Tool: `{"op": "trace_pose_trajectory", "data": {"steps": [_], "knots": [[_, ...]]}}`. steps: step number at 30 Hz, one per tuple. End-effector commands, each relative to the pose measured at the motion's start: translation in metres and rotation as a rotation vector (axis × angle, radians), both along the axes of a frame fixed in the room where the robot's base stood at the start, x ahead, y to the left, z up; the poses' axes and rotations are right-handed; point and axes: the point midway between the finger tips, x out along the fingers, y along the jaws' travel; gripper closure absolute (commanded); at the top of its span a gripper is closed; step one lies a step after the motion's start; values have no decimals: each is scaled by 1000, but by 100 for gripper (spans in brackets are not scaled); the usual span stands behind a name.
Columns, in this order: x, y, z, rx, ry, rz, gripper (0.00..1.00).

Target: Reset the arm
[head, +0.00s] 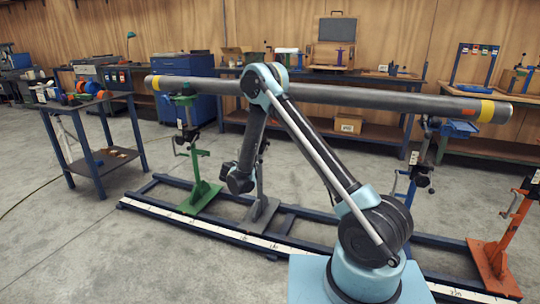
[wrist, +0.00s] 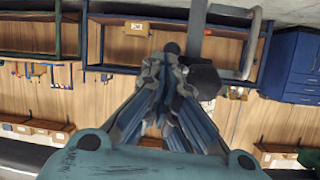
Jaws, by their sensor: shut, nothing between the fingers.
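My gripper (wrist: 172,52) is in the wrist view, its two blue-grey fingers drawn together at the tips with nothing between them. In the head view my arm rises from its base, bends at the elbow in front of the pipe and hangs down; the fingers are not clear there. The long grey pipe (head: 370,96) lies level across the head view, with a yellow band near each end. It lies over a green stand (head: 199,190) at left and a blue stand (head: 410,175) at right. My elbow hides part of the pipe.
An orange stand (head: 493,250) is at the right on the dark blue floor rail frame (head: 160,212). A small blue table (head: 98,165) with coloured parts is at left. Workbenches and a blue cabinet (head: 180,112) line the wooden wall. Bare concrete floor lies at front left.

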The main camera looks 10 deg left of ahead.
Motion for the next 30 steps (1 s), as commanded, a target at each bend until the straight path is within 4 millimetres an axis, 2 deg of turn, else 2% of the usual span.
{"op": "trace_pose_trajectory", "data": {"steps": [8, 14, 23, 30], "knots": [[6, -57, 54, -45, 111, -38, 100], [1, -104, 92, -75, 205, -57, 100], [-23, -175, 142, -107, 348, -71, 100], [-55, -230, 175, -120, 458, -66, 100]]}}
